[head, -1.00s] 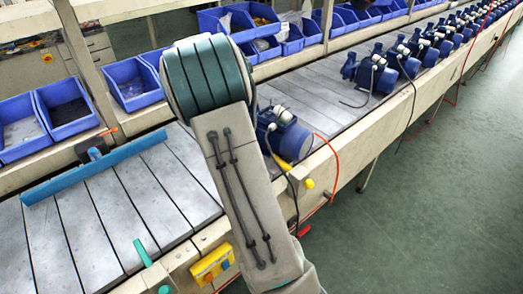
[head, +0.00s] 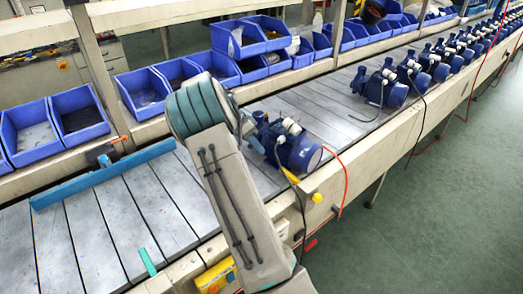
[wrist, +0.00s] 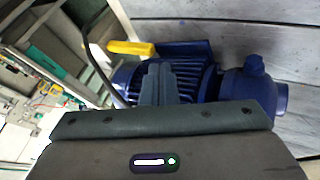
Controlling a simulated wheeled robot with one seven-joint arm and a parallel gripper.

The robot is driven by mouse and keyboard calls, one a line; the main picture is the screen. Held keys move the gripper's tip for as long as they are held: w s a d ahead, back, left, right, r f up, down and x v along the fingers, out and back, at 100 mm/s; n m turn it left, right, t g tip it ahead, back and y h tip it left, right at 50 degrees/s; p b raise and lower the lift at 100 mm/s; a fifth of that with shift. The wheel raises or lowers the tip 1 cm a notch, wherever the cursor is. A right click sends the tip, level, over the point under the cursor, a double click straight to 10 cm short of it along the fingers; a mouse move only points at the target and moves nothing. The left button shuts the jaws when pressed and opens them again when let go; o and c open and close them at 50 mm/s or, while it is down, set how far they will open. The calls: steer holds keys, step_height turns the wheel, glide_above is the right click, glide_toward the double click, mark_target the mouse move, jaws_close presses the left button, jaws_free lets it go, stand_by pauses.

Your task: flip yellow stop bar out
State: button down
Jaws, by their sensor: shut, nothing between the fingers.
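In the wrist view the yellow bar (wrist: 130,47) is at upper left, beside the finned blue pump body (wrist: 190,75). My gripper (wrist: 158,72) is shut and empty, its fingertips in front of the pump's fins, to the right of and below the bar in that view. I cannot tell whether it touches the pump.
A yellow knob (head: 317,198) sits on the conveyor's near rail. A blue bar (head: 105,173) lies across the belt at left. More pumps (head: 385,84) stand up the line. Blue bins (head: 80,118) line the far side. The green floor (head: 440,215) at right is clear.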

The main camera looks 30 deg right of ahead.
steer(key=x, duration=0.8)
